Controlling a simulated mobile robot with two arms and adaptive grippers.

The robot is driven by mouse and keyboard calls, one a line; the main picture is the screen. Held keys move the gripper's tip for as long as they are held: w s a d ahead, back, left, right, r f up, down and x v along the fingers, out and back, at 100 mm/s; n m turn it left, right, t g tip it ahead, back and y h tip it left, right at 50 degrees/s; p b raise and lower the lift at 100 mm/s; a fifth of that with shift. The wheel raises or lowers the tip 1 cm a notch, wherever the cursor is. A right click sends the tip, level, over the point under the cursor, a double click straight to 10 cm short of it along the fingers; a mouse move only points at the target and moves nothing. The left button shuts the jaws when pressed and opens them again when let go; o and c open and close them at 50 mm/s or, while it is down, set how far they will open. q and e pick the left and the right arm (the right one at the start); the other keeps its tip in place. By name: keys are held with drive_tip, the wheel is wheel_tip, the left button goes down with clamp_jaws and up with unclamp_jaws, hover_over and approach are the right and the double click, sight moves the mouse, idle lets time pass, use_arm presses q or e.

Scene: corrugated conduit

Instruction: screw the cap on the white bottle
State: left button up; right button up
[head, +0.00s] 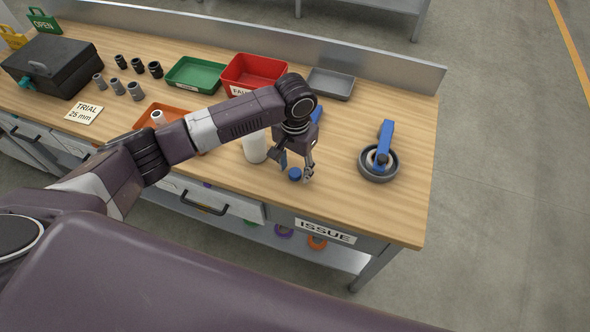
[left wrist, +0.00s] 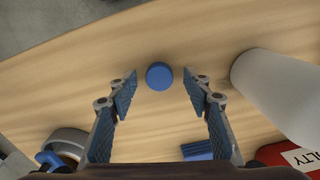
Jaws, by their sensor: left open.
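The white bottle (head: 255,148) stands on the wooden bench, partly hidden behind my left arm in the head view. It also shows at the right of the left wrist view (left wrist: 280,88). The blue cap (head: 295,174) lies on the bench near the front edge, to the right of the bottle. In the left wrist view the cap (left wrist: 159,76) sits just beyond and between the fingertips. My left gripper (head: 296,172) points down over the cap with its fingers spread, open and empty. The bottle's top is hidden by the arm. My right gripper is not in view.
Red (head: 252,75), green (head: 194,73) and grey (head: 331,84) trays line the back. An orange tray (head: 166,112) lies left of the bottle. The bench's right front is clear.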

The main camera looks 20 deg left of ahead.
use_arm(q)
drive_tip(key=shift+f, duration=0.3)
drive_tip(key=c, duration=0.8)
drive_tip(key=shift+r, duration=0.1)
wheel_tip(320, 180, up, 14)
drive_tip(key=r+b, duration=0.1)
drive_tip(key=b, duration=0.2)
wheel_tip(320, 180, up, 5)
drive_tip(key=p, duration=0.1)
hover_over(296, 172)
drive_tip(key=shift+a+f, duration=0.1)
